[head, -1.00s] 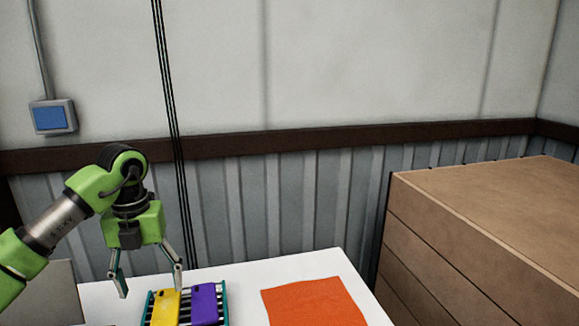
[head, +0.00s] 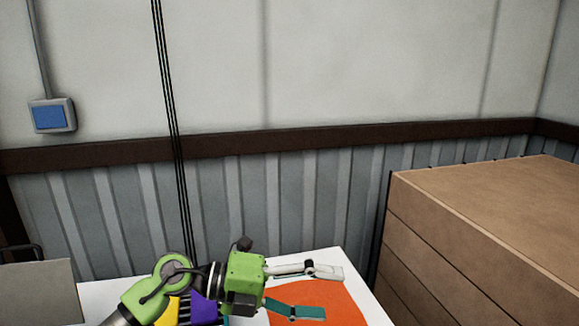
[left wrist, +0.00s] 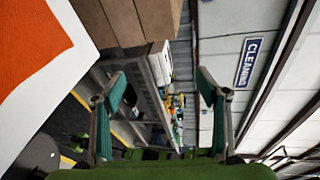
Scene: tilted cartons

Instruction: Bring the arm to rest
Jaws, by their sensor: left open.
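My left gripper (head: 318,292) is open and empty in the head view. It points to the right, above the orange mat (head: 345,300) on the white table. Its two fingers also show spread apart in the left wrist view (left wrist: 160,92), with nothing between them. My green left arm (head: 150,298) lies low across the table in the head view. It partly hides a yellow item (head: 174,310) and a purple item (head: 204,309) in a rack. My right gripper is not in view.
The white table (head: 318,262) has its right edge near a tall stack of brown cartons (head: 480,205). A grey panel (head: 40,290) stands at the left. A ribbed wall (head: 300,205) rises behind. A blue switch box (head: 50,116) hangs on the wall. The left wrist view shows a cleaning sign (left wrist: 249,62).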

